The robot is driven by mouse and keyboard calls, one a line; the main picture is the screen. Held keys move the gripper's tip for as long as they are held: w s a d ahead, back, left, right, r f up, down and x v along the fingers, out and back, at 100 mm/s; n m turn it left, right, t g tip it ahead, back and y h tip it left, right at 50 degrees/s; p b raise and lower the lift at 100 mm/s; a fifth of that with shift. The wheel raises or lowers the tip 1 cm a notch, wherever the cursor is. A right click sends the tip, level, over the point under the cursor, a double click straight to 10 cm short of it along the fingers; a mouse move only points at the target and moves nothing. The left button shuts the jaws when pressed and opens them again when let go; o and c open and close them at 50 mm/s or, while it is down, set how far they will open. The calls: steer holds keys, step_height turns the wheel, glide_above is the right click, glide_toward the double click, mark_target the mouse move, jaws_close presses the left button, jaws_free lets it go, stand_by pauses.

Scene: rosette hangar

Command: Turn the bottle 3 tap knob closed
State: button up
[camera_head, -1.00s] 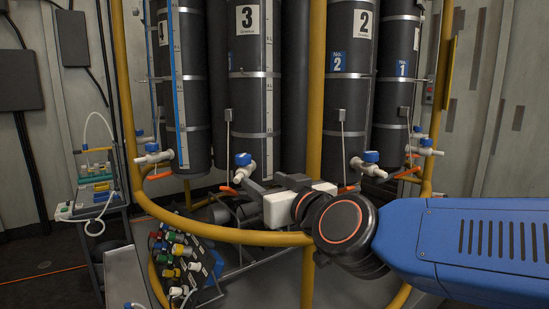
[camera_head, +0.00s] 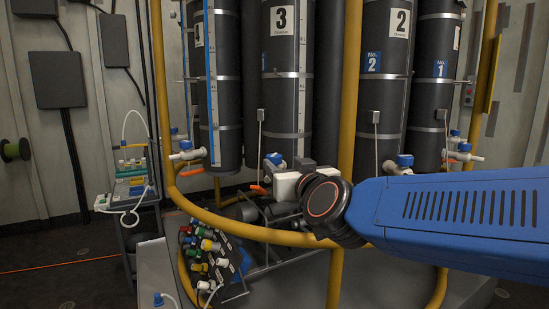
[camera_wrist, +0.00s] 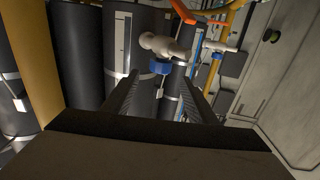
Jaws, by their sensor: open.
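Bottle 3 (camera_head: 281,65) is a tall dark cylinder with a white "3" label in the head view. Its tap has a blue knob (camera_head: 274,158) low on the front, with an orange handle (camera_head: 258,189) below. My gripper (camera_head: 281,170) is beside this tap and partly covers it. In the wrist view, my open gripper (camera_wrist: 160,82) has one dark finger on each side of a blue knob (camera_wrist: 159,67) on a white tap body (camera_wrist: 165,46). The knob appears between the fingertips; I cannot tell whether they touch it. An orange handle (camera_wrist: 183,12) shows above.
A curved yellow rail (camera_head: 225,222) and a yellow post (camera_head: 347,130) stand close around my arm. Bottle 2 (camera_head: 383,90), with its own blue knob (camera_head: 405,160), stands to the right. Coloured connectors (camera_head: 205,245) sit on a panel low at left.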

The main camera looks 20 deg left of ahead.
mark_target(277, 159)
steer(key=x, duration=0.8)
steer(key=shift+w+a, duration=0.15)
steer(key=shift+c, duration=0.6)
steer(key=c, duration=0.9)
